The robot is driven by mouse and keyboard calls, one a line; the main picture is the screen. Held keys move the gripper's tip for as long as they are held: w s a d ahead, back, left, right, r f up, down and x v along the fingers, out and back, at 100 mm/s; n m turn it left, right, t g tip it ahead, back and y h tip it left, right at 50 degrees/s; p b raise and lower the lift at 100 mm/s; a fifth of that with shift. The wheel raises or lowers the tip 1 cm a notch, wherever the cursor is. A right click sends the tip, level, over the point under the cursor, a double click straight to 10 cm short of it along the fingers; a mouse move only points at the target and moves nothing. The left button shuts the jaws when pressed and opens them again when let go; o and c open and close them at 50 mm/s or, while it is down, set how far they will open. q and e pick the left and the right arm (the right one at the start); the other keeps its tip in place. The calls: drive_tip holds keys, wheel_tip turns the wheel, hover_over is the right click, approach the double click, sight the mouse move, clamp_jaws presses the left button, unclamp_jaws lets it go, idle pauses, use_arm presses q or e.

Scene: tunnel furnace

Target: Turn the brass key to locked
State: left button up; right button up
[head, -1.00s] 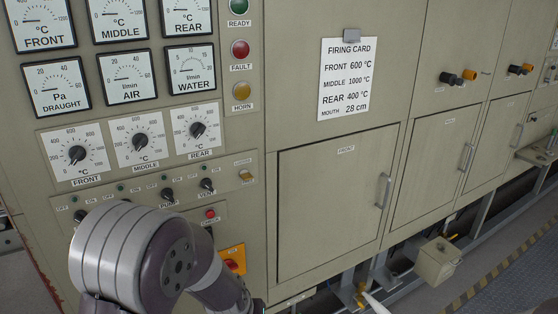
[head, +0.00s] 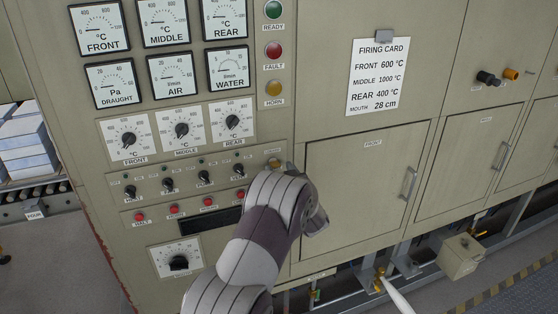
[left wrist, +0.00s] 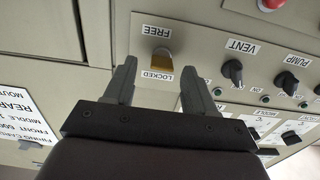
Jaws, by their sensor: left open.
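The brass key (left wrist: 161,60) shows in the left wrist view, upside down, between the labels FREE (left wrist: 160,31) and LOCKED (left wrist: 158,75). Its exact turn is hard to tell. My left gripper (left wrist: 158,64) is open, with one finger on each side of the key in that picture and a gap on both sides. In the head view, a small brass part of the key (head: 274,163) shows just above my left wrist, which hides the fingers and the area below. My right gripper is not in view.
The VENT knob (left wrist: 232,72) and PUMP knob (left wrist: 286,83) sit close beside the key. Dials and a row of red buttons (head: 208,202) share the panel. The FRONT door (head: 360,190) with its handle (head: 408,184) is to the right.

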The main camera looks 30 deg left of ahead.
sight(275, 164)
use_arm(q)
drive_tip(key=x, duration=0.2)
drive_tip(key=shift+a, duration=0.35)
drive_tip(key=shift+d, duration=0.15)
drive_tip(key=shift+c, duration=0.6)
clamp_jaws()
drive_tip(key=shift+f+n+b, duration=0.2)
drive_tip(key=shift+n+b, duration=0.1)
drive_tip(key=shift+b, duration=0.05)
drive_tip(key=n+b, duration=0.1)
drive_tip(key=b, duration=0.2)
drive_tip(key=n+b, duration=0.2)
drive_tip(key=b, duration=0.1)
drive_tip(key=n+b, duration=0.2)
drive_tip(key=shift+f+b, duration=0.25)
drive_tip(key=shift+b, duration=0.15)
drive_tip(key=n+b, duration=0.8)
drive_tip(key=b, duration=0.1)
drive_tip(key=shift+r+b, duration=0.1)
drive_tip(key=shift+b, duration=0.3)
drive_tip(key=shift+r+n+b, duration=0.15)
drive_tip(key=shift+n+b, duration=0.75)
drive_tip(key=shift+n, duration=0.2)
drive_tip(key=shift+r+n+b, duration=0.15)
drive_tip(key=shift+n+b, duration=0.7)
drive_tip(key=shift+n, duration=0.25)
